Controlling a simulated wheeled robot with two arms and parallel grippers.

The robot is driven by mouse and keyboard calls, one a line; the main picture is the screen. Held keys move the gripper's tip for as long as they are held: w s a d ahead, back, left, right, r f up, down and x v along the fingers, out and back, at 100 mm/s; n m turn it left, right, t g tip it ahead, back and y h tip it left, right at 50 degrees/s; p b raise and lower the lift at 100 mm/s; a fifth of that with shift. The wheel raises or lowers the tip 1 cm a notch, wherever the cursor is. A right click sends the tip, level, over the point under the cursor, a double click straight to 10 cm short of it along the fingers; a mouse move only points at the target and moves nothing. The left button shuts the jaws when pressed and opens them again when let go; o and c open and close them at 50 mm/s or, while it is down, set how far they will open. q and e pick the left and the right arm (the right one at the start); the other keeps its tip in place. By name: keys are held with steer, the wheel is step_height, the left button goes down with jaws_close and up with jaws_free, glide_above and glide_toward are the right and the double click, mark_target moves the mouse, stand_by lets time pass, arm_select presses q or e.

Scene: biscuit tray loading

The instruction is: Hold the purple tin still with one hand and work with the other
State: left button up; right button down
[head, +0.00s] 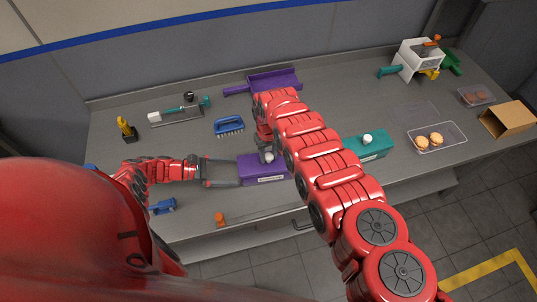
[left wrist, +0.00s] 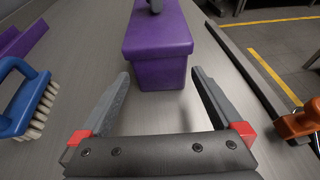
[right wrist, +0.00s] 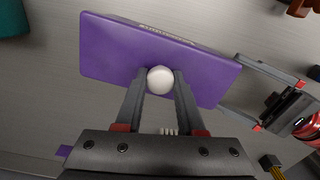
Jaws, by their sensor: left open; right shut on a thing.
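The purple tin (head: 264,172) stands near the front middle of the bench, with a round white knob (right wrist: 160,80) on top. My right gripper (head: 267,152) is over the tin and shut on the knob. In the right wrist view (right wrist: 160,84) its fingertips press the knob from both sides. My left gripper (head: 238,172) is open at the tin's left end. In the left wrist view its fingertips (left wrist: 160,75) are on either side of the tin's near end (left wrist: 158,70). I cannot tell whether they touch it. My right arm hides part of the tin's surroundings.
A teal tin (head: 362,149) with a white knob stands right of my right arm. A clear tray (head: 451,146) holds biscuits farther right, near a cardboard box (head: 510,118). A blue brush (head: 229,124) and purple dustpan (head: 272,82) lie behind. An orange object (head: 219,217) is at the front edge.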

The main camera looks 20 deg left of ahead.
mark_target(248, 172)
arm_select(q)
steer(key=shift+x, duration=3.45)
steer(key=shift+c, duration=0.2)
steer(key=c, duration=1.1)
steer(key=shift+f, duration=0.1)
arm_select(e)
steer(key=shift+r, duration=0.15)
steer(key=shift+r, duration=1.4)
